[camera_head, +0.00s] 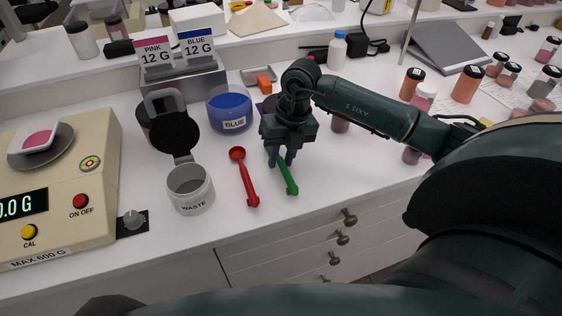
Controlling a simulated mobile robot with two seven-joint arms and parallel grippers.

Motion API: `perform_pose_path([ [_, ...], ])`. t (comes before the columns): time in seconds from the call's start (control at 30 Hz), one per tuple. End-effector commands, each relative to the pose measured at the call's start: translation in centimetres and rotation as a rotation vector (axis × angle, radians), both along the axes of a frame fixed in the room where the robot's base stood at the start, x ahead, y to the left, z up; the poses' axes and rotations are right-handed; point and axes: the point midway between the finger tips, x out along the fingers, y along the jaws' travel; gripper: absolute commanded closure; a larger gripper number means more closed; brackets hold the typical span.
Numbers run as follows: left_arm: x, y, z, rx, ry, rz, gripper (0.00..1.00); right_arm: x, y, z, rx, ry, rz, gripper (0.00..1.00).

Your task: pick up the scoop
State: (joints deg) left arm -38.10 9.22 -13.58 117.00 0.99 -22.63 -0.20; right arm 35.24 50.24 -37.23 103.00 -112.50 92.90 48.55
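A green scoop (289,184) lies on the white counter, its handle pointing toward the front edge. My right gripper (281,163) comes in from the right and points down over it. Its two fingers are apart, one on each side of the green scoop, with a gap between them. The gripper hides the scoop's far end. A red scoop (246,180) lies to the left of the green one, bowl at the far end, apart from the gripper. My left gripper is not in view.
A waste jar (190,194) with its lid raised stands left of the red scoop. A blue jar (230,110) stands behind, near the pink and blue cards (179,55). A scale (70,190) fills the left. Several pigment jars stand at the right. Drawers (310,245) are below.

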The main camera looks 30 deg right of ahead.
Motion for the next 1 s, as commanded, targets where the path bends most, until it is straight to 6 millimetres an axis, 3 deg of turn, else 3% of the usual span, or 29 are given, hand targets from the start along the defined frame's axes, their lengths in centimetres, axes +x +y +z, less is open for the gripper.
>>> perform_pose_path([
  [0.07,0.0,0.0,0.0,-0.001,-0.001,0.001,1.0,0.0,0.0,0.0,0.0,0.0,0.0,0.74],
  [0.37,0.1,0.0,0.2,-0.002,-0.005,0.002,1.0,0.0,0.0,0.1,0.0,-0.001,0.0,0.99],
  [0.73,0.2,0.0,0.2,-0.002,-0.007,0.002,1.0,0.1,0.0,0.3,0.001,-0.002,0.0,1.0],
  [0.87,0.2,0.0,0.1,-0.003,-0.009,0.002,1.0,0.1,0.0,1.8,0.0,-0.007,0.001,1.0],
  [1.0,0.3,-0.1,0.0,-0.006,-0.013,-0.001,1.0,0.2,0.0,4.7,0.0,-0.008,0.0,1.0],
])
